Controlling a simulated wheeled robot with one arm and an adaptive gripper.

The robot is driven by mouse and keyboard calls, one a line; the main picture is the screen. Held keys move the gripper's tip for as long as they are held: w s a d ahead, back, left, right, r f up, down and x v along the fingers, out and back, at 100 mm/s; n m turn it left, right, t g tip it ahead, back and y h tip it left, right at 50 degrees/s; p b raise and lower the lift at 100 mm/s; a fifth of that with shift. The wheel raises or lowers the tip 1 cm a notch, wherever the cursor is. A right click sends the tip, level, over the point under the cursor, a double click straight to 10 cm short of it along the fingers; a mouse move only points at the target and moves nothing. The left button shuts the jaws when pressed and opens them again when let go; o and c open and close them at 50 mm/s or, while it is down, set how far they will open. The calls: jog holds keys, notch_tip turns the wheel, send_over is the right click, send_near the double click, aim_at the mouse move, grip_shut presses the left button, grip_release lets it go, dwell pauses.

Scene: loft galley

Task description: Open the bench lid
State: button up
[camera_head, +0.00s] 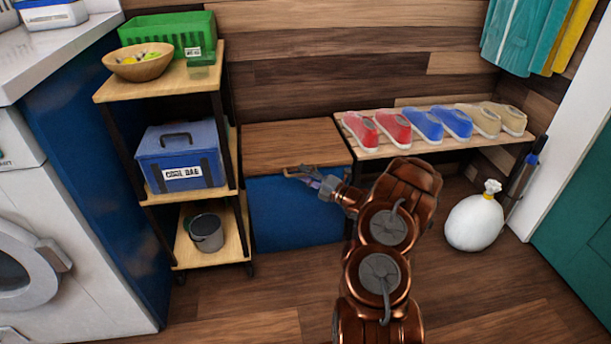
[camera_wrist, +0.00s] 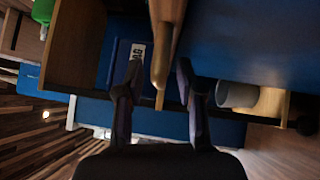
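The bench (camera_head: 300,212) has a blue front and a flat brown wooden lid (camera_head: 290,142), which lies shut on top. A light wooden or brass-coloured handle (camera_head: 298,172) sits at the lid's front edge; it also shows in the wrist view (camera_wrist: 165,45). My gripper (camera_head: 311,181) is at the handle, in front of the bench. In the wrist view my gripper (camera_wrist: 158,82) has its fingers apart, one on each side of the handle, with gaps visible between fingers and handle.
A shelf cart (camera_head: 170,88) with a blue cool bag (camera_head: 182,155) and a grey bucket (camera_head: 206,232) stands close left. A slatted shoe rack (camera_head: 440,142) adjoins the bench on the right. A white sack (camera_head: 474,224) is on the floor. Floor before the bench is clear.

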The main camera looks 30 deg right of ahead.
grip_shut()
dwell(0.4)
